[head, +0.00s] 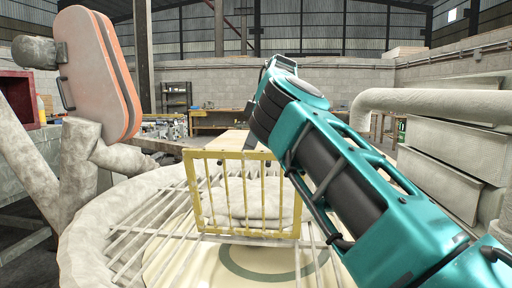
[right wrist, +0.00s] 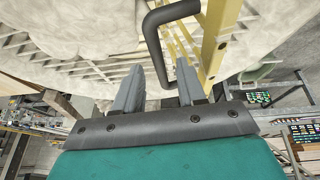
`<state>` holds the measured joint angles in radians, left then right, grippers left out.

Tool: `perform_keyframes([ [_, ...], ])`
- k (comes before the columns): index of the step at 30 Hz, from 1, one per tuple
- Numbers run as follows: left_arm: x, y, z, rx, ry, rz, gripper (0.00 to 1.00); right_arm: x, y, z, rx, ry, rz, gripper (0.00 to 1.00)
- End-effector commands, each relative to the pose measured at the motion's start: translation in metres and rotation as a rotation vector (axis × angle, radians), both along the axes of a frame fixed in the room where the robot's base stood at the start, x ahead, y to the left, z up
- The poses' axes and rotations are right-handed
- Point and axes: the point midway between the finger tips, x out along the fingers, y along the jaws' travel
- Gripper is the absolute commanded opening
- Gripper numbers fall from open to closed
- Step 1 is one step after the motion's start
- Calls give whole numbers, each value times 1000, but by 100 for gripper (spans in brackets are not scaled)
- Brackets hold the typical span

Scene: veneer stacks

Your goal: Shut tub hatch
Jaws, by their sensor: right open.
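The tub hatch is a yellow barred frame (head: 240,236), standing raised and tilted above the tub (head: 85,240) in the head view. In the right wrist view, part of its yellow frame (right wrist: 217,45) shows with a dark bent handle (right wrist: 153,35). My right gripper (right wrist: 160,65) is open, and the lower part of the handle appears between its two fingers. I cannot tell whether either finger touches it. In the head view my teal right arm reaches over the tub to the hatch's far side, and its fingers are mostly hidden. My left gripper is not in view.
Thin pale bars (head: 135,235) cross the tub opening around the hatch. An orange-pink padded housing (head: 95,75) on a pale post stands at the left. A thick pale pipe (head: 430,103) runs along the right. A wooden table (head: 228,140) stands behind the tub.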

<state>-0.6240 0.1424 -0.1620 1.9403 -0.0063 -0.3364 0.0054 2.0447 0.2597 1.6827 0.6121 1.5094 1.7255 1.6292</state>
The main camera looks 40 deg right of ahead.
Motion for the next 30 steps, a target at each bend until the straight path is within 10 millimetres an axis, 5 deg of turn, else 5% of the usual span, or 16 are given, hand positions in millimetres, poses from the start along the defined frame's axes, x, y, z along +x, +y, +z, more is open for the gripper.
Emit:
perform_keyframes([
  [12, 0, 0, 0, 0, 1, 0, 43, 7, 3, -9, 1, 0, 1, 40],
  [24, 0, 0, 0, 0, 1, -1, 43, 6, 2, -8, 1, 0, 1, 2],
  [30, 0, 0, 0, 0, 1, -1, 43, 6, 2, -8, 1, 0, 1, 0],
])
